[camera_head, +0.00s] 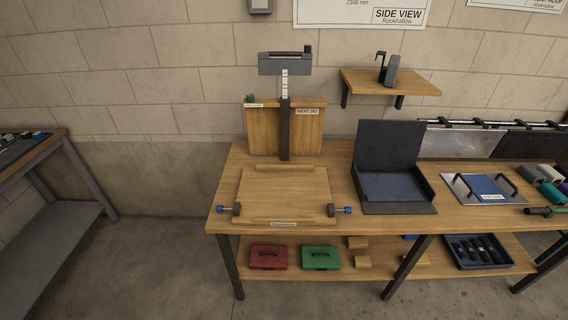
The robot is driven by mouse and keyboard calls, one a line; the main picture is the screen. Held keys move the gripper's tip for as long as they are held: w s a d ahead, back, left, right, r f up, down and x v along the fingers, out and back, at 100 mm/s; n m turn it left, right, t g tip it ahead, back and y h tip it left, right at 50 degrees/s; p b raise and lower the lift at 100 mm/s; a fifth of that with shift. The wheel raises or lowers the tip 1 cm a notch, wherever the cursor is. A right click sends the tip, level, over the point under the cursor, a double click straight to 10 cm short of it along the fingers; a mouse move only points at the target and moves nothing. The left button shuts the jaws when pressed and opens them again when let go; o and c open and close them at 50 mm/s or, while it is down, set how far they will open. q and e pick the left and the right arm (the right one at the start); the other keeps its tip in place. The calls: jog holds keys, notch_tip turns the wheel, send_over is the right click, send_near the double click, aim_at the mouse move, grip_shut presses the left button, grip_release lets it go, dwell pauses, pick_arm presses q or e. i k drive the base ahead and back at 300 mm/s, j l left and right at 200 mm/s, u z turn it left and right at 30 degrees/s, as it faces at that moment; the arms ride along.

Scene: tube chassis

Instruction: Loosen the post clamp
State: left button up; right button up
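A dark upright post (285,130) stands at the back of the wooden bench, in front of an upright wooden panel (263,128). A pale marked strip (285,85) runs up from the post to a grey head bar (283,64) at its top. A small green knob-like part (250,99) sits at the panel's top left edge, beside a white label. I cannot tell which part is the post clamp or how tight it is. Neither of my grippers is in view.
A wooden board (284,190) lies before the post, with blue-ended side screws (221,209) at its front corners. An open dark case (392,190) stands right of it. A wall shelf (390,83) juts out upper right. Red (268,258) and green (320,258) boxes sit below.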

aim_at(250, 98)
jog(key=i+j, duration=0.25)
jog(key=j, duration=0.2)
jog(key=i+j, duration=0.2)
jog(key=j, duration=0.3)
jog(key=i+j, duration=0.25)
jog(key=j, duration=0.2)
jog(key=i+j+u, duration=0.1)
jog(key=j, duration=0.35)
jog(key=i+j, duration=0.6)
jog(key=j, duration=0.3)
jog(key=i+j, duration=0.25)
jog(key=j, duration=0.2)
jog(key=j+u, duration=0.05)
